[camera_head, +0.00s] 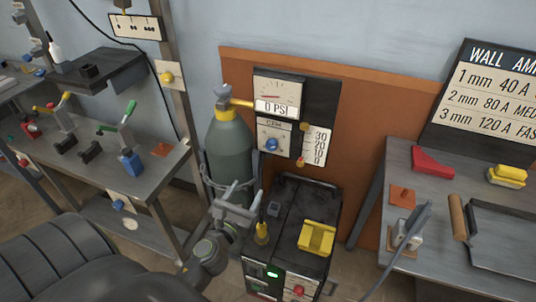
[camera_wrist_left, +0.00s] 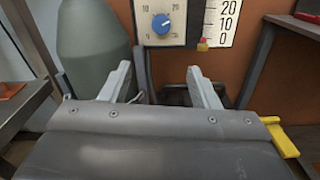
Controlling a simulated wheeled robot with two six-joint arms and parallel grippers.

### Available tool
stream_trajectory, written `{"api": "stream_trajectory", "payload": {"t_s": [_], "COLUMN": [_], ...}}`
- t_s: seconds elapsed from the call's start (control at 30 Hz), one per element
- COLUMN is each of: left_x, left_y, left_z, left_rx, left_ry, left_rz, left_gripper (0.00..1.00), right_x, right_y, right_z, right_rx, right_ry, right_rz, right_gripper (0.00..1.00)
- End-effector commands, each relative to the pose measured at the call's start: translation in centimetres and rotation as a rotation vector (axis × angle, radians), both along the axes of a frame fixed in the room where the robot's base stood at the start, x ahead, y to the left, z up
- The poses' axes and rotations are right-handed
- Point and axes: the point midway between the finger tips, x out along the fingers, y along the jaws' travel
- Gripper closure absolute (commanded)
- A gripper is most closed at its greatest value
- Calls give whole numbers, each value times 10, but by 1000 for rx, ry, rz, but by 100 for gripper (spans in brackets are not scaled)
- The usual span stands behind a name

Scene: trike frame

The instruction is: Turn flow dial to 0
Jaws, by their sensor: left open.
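The flow dial is a blue knob (camera_head: 271,144) on a pale panel (camera_head: 263,134) below a gauge reading 0 PSI, beside the grey-green gas cylinder (camera_head: 228,150). In the left wrist view the knob (camera_wrist_left: 161,24) is near the top centre; its exact setting is too small to read. A flow scale (camera_head: 316,146) marked 30, 20, 10, 0 hangs to its right, with a small red and yellow piece (camera_wrist_left: 202,45) by its lower end. My left gripper (camera_head: 238,204) is open and empty, below and in front of the knob, apart from it. My right gripper is not in view.
A dark machine (camera_head: 292,222) with a yellow block (camera_head: 317,238) on top stands below the dial. Metal tables flank it; the right one (camera_head: 502,192) holds a red wedge (camera_head: 432,162) and a torch. The space between my left gripper and the panel looks clear.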

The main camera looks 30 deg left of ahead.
Motion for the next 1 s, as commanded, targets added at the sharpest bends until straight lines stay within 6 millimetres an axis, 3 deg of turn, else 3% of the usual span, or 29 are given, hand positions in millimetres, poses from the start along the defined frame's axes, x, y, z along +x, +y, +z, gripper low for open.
{"api": "stream_trajectory", "payload": {"t_s": [0.27,0.8,1.0], "left_x": [25,130,158], "left_y": [4,30,36], "left_z": [10,7,7], "left_rx": [45,43,42], "left_ry": [-13,-10,-10], "left_rz": [-5,-3,-4], "left_gripper": [44,44,44], "right_x": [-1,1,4], "right_y": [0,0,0], "right_z": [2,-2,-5], "right_rx": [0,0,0], "right_ry": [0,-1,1], "right_rz": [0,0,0], "right_gripper": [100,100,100]}}
